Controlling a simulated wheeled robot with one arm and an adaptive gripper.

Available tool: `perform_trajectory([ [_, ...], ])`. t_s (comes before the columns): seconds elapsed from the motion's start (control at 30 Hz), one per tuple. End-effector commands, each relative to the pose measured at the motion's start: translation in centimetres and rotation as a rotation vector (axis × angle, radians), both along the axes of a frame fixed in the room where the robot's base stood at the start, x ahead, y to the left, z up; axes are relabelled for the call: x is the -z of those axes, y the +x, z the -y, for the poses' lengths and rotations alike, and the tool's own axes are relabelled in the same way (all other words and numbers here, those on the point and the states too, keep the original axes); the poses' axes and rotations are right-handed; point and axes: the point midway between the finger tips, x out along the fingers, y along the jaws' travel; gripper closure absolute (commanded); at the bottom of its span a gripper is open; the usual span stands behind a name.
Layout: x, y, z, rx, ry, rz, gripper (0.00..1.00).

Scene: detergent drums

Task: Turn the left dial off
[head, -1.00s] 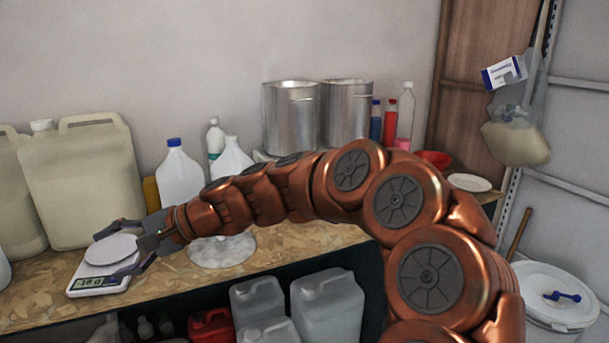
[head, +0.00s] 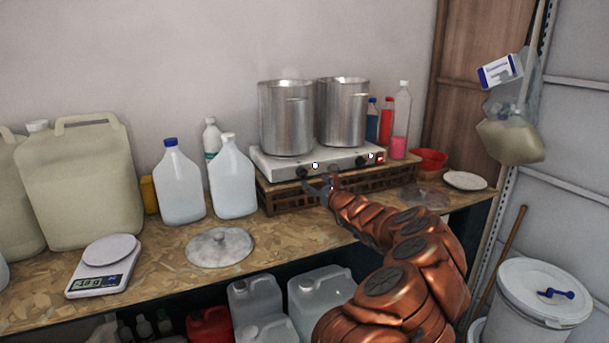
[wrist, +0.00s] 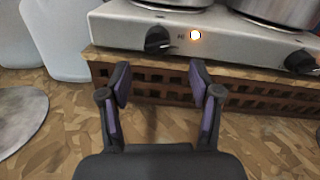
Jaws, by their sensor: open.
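The left dial (head: 302,172) is a black knob on the front of a white two-plate hot plate (head: 336,161). In the wrist view the left dial (wrist: 158,40) sits just beyond my fingertips, roughly centred between them, with a lit round lamp (wrist: 195,35) to its right. The right dial (head: 362,160) is also black, with a bright lamp (head: 371,155) beside it; it shows at the right in the wrist view (wrist: 300,62). My gripper (head: 318,184) is open and empty in front of the hot plate. Its two fingers (wrist: 160,80) are apart, not touching the dial.
Two metal pots (head: 286,120) (head: 342,112) stand on the hot plate, which rests on a brown crate (head: 285,199). Clear jugs (head: 232,178) stand to its left. A round lid (head: 220,247) and a scale (head: 103,267) lie on the worktop. A red bowl (head: 431,157) is right.

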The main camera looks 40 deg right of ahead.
Motion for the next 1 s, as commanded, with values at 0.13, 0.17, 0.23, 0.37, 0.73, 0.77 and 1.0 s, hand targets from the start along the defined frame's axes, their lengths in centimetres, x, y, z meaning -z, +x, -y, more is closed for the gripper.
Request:
perform_trajectory([
  [0.13, -0.1, 1.0, 0.2, -0.003, -0.003, -0.003, 0.37],
  [0.17, -0.1, 1.3, 0.2, -0.003, -0.003, -0.003, 0.37],
  [0.23, -0.2, 2.0, 0.3, -0.005, -0.004, -0.001, 0.37],
  [0.37, -0.1, 3.0, 0.6, -0.006, -0.003, -0.003, 0.37],
  [0.73, -0.1, 5.9, 1.5, -0.005, -0.003, -0.004, 0.37],
  [0.77, -0.1, 6.1, 1.5, -0.005, -0.003, -0.003, 0.37],
  [1.0, -0.3, 7.1, 1.8, -0.006, -0.006, 0.002, 0.37],
])
